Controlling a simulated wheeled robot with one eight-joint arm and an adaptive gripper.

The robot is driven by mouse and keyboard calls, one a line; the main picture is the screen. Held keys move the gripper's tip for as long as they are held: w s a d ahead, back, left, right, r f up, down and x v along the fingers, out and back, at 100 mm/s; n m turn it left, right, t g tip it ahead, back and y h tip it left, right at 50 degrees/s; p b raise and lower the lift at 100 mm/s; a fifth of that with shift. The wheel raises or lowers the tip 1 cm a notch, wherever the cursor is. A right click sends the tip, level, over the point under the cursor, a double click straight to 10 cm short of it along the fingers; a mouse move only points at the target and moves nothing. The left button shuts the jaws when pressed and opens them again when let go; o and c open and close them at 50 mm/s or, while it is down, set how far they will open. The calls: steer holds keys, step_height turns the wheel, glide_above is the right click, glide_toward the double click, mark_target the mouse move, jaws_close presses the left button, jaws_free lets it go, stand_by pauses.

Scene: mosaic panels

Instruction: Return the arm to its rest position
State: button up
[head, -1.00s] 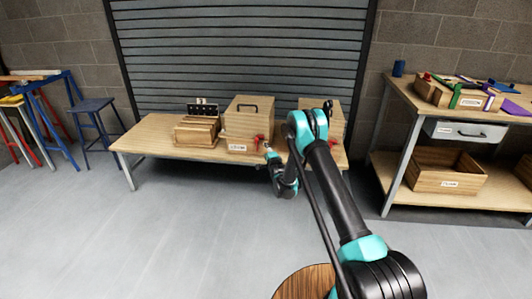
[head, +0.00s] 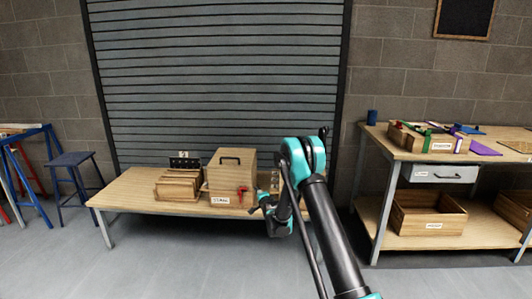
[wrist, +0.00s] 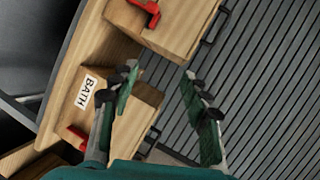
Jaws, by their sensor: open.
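My arm stretches forward over the floor toward the low wooden table (head: 130,190) in the head view. In the wrist view my gripper (wrist: 158,88) is open, with its two fingers apart and nothing between them. In the head view the gripper end is small and partly hidden by my arm, in front of the table's right part. A wooden box labelled "BATH" (wrist: 66,92) with a red clamp shows beyond the fingers in the wrist view, apart from them.
On the low table stand a slotted wooden rack (head: 178,186) and a handled wooden box (head: 232,172) with a red clamp. A workbench (head: 400,150) with coloured pieces and an open crate (head: 428,212) stands right. A blue stool (head: 72,160) stands left. Floor in front is clear.

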steer(key=s+d+r+n+g+h, duration=0.1)
steer(key=s+d+r+n+g, duration=0.1)
steer(key=s+d+r, duration=0.45)
steer(key=s+d+r+n+g+h, duration=0.15)
steer(key=s+d, duration=0.25)
steer(key=s, duration=0.5)
steer(key=s+d+r+n+g, duration=0.25)
steer(key=s+d+r, duration=0.25)
steer(key=s, duration=0.3)
steer(key=s+d+f+n+g, duration=0.1)
steer(key=s+d+n, duration=0.1)
steer(key=s, duration=0.9)
steer(key=s+d+f+n+g+h, duration=0.1)
steer(key=s+d+n, duration=0.1)
steer(key=s, duration=0.9)
steer(key=s+d+f+n+g, duration=0.1)
steer(key=s+d, duration=0.3)
steer(key=s, duration=0.8)
steer(key=shift+d+f+n+g+h, duration=0.35)
steer(key=shift+f+n+g, duration=0.05)
steer(key=shift+f+n, duration=0.2)
